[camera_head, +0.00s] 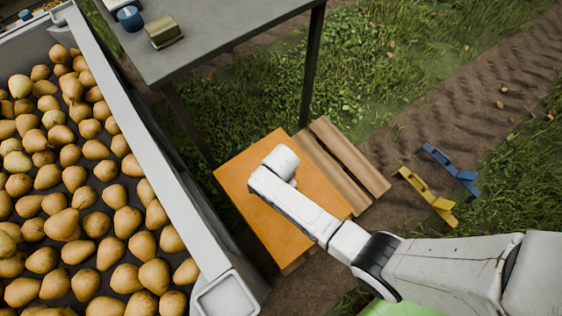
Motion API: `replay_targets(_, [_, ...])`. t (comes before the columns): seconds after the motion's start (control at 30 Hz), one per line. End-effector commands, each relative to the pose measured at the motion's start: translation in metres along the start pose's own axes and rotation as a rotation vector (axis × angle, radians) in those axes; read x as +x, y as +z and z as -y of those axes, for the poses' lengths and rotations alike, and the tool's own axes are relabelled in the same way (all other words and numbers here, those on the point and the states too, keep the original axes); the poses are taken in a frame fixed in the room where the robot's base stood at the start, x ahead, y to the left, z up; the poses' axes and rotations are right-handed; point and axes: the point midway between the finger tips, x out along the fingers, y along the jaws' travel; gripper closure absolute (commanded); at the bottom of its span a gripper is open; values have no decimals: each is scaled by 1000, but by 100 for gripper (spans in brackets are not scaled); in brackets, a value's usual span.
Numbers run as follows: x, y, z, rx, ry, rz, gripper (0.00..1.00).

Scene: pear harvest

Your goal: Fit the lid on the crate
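A flat orange panel (245,180), seemingly the lid, lies under the end of my arm in the lower middle. Wooden slats (345,165) show along its upper right side. I cannot tell whether they belong to the crate or to a pallet. A bit of wood also shows under the panel's lower corner. The crate's walls are hidden, so I cannot tell whether the panel is seated on it. My white wrist is above the panel and covers its middle. My gripper's fingers are hidden beneath the wrist.
A large grey bin (134,140) full of pears fills the left. A grey table (220,22) at the top holds a blue round item (130,18) and a small olive box (163,31). Yellow (430,194) and blue (450,166) tools lie on the ground right.

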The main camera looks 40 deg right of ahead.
Motion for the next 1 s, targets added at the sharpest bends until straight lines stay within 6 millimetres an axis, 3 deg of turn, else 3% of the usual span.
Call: replay_targets(1.0, [8, 0, 1, 0, -1, 0, 71])
